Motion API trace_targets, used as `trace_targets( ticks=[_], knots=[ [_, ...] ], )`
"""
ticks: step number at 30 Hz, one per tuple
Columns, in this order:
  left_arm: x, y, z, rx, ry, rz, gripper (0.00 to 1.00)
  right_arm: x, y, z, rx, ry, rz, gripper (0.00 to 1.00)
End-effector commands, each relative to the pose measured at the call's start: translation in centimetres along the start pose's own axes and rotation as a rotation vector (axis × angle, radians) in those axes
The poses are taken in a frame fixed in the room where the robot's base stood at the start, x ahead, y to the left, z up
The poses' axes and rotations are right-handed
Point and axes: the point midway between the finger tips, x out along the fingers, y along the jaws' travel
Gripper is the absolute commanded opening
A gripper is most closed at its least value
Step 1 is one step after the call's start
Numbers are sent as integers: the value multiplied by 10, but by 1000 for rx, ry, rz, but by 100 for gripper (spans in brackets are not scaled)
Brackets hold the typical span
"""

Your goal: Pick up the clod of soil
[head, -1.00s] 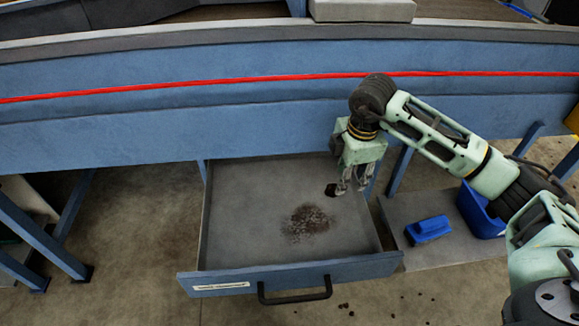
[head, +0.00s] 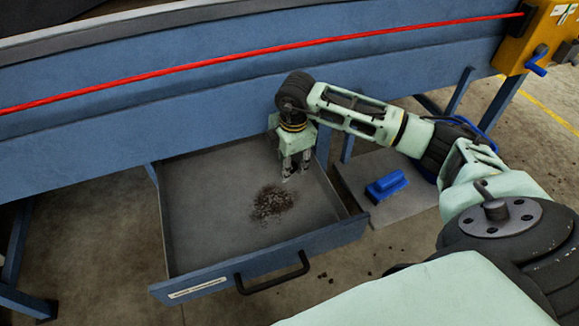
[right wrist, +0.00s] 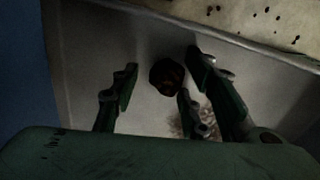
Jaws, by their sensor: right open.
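The clod of soil (right wrist: 167,76) is a dark brown lump in the right wrist view. It lies on the grey floor of the open drawer (head: 330,237), between the spread fingers of my right gripper (right wrist: 160,92). I see no finger closed on it. In the head view my right gripper (head: 294,172) points down into the drawer's right back part, and I cannot make out the clod there. My left gripper is not in view.
Loose dark soil (head: 272,204) is spread on the drawer floor. A blue brush (head: 386,186) lies on a grey mat (head: 352,180) to the right. The blue machine side (head: 200,110) rises behind the drawer. Crumbs lie on the floor in front.

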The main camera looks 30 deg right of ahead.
Motion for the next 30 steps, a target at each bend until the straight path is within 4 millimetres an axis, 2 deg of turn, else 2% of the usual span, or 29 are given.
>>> trace_targets(
  ticks=[3, 17, 26, 30],
  knots=[
    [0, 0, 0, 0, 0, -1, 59, 0, 0, 0, 0, 0, 0, 40],
    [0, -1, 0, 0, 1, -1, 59, -1, 0, 0, 0, 0, 0, 0],
    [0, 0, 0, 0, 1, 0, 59, -3, 1, 0, 1, 1, 1, 0],
    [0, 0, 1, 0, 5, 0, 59, -13, 2, 0, 1, 1, 2, 0]
  ],
)
